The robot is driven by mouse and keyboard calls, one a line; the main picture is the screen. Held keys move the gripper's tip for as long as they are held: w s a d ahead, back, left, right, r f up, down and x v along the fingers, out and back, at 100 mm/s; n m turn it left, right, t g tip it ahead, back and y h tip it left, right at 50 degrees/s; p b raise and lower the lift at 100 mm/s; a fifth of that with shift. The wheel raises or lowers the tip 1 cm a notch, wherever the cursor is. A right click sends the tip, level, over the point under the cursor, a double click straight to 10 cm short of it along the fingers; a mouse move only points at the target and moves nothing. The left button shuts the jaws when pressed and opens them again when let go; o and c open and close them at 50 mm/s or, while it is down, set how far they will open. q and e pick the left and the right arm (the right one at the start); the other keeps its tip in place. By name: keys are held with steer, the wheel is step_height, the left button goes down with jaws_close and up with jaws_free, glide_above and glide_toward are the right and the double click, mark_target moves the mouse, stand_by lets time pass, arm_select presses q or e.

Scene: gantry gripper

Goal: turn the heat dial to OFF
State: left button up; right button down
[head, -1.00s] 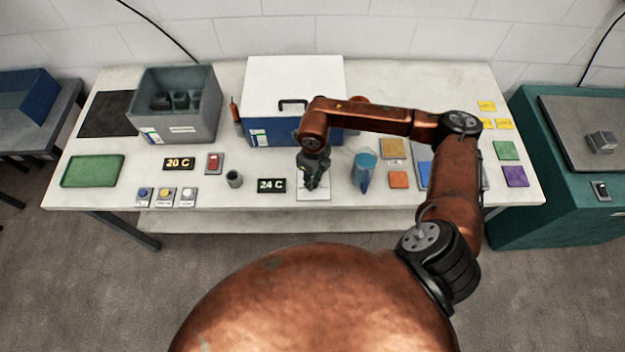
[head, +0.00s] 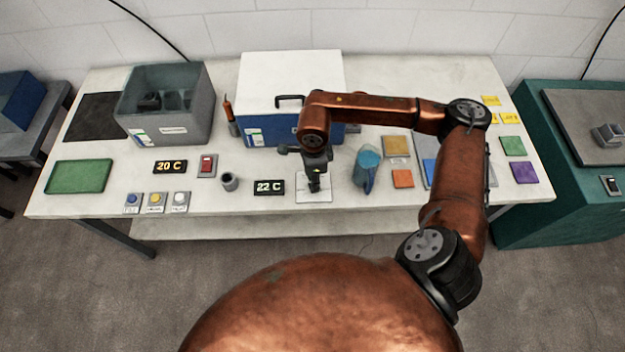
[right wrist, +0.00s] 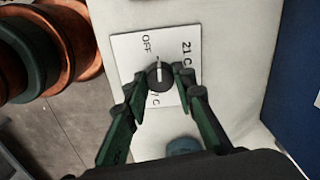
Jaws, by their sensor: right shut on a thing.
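The heat dial (right wrist: 159,77) is a dark round knob with a pale pointer line, on a white plate (right wrist: 128,50) marked OFF, 21 C and a partly hidden third label. In the right wrist view its pointer points up the picture, between OFF and 21 C and nearer OFF. My right gripper (right wrist: 161,82) is shut on the dial, one finger on each side. In the head view the right gripper (head: 314,186) is over the plate (head: 325,194) and hides the dial. A black display (head: 269,188) left of the plate reads 22 C. My left gripper is out of view.
A blue jug (head: 366,170) stands right of the plate, and a small grey cup (head: 229,181) stands left of the display. A white-and-blue box (head: 290,85) stands behind. A second display (head: 170,167) reads 20 C. Several buttons (head: 156,200) line the front left.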

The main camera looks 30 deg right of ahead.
steer(key=shift+n, duration=0.4)
steer(key=shift+w, duration=0.1)
steer(key=c, duration=1.6)
jaws_free()
steer(key=shift+r, duration=0.1)
step_height(320, 180, up, 12)
